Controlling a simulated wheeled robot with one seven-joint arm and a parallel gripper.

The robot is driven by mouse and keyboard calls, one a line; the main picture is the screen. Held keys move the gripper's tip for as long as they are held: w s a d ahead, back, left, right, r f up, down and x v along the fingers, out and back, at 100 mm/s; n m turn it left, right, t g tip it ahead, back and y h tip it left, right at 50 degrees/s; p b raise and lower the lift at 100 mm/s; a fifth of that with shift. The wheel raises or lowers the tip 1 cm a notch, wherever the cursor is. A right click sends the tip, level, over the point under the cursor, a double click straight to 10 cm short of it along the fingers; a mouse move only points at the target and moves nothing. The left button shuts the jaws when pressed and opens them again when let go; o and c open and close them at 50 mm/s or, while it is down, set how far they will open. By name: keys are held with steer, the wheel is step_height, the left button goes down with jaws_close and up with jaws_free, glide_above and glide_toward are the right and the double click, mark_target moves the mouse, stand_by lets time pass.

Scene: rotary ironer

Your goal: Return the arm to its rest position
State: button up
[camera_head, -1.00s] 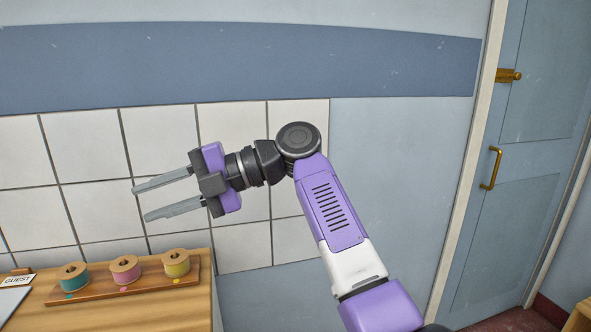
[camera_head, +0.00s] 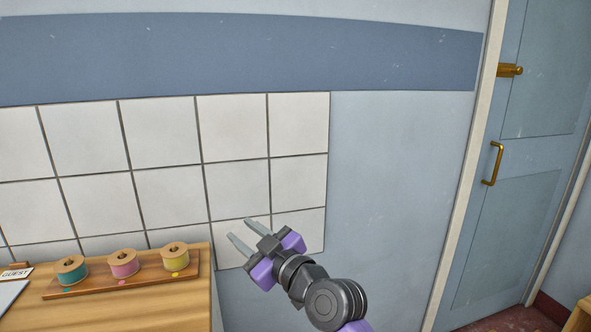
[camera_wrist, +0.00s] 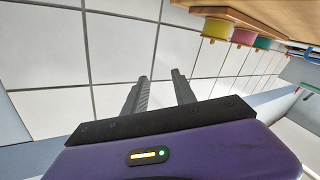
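My gripper (camera_head: 241,232) is in the lower middle of the head view, in front of the tiled wall and to the right of the wooden counter. Its two grey fingers are apart with nothing between them, and they point up and to the left. In the wrist view the fingers (camera_wrist: 160,92) are also spread and empty, with tiles behind them. Most of my arm is below the head view's lower edge; only the wrist and a purple link show.
The wooden counter (camera_head: 150,309) at lower left carries a wooden rack (camera_head: 95,287) with a teal spool (camera_head: 72,271), a pink spool (camera_head: 124,264) and a yellow spool (camera_head: 175,257). A "GUEST" card (camera_head: 16,275) is at far left. A blue door (camera_head: 530,200) is at right.

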steer(key=s+d+f+m+t+h+b, duration=0.4)
steer(key=s+d+f+m+h, duration=0.55)
steer(key=s+d+f, duration=0.95)
steer(key=s+d+f+m+g+h+b, duration=0.15)
steer(key=s+d, duration=0.25)
steer(key=s, duration=0.7)
steer(key=s+d+f+m+b, duration=0.1)
steer(key=s+d+f, duration=0.25)
steer(key=s, duration=0.85)
steer(key=s+d+f+m+g+h+b, duration=0.15)
steer(key=s+d, duration=0.25)
steer(key=s, duration=0.7)
step_height(320, 180, up, 14)
steer(key=p, duration=1.4)
steer(key=shift+f, duration=0.15)
steer(key=shift+a+f, duration=0.1)
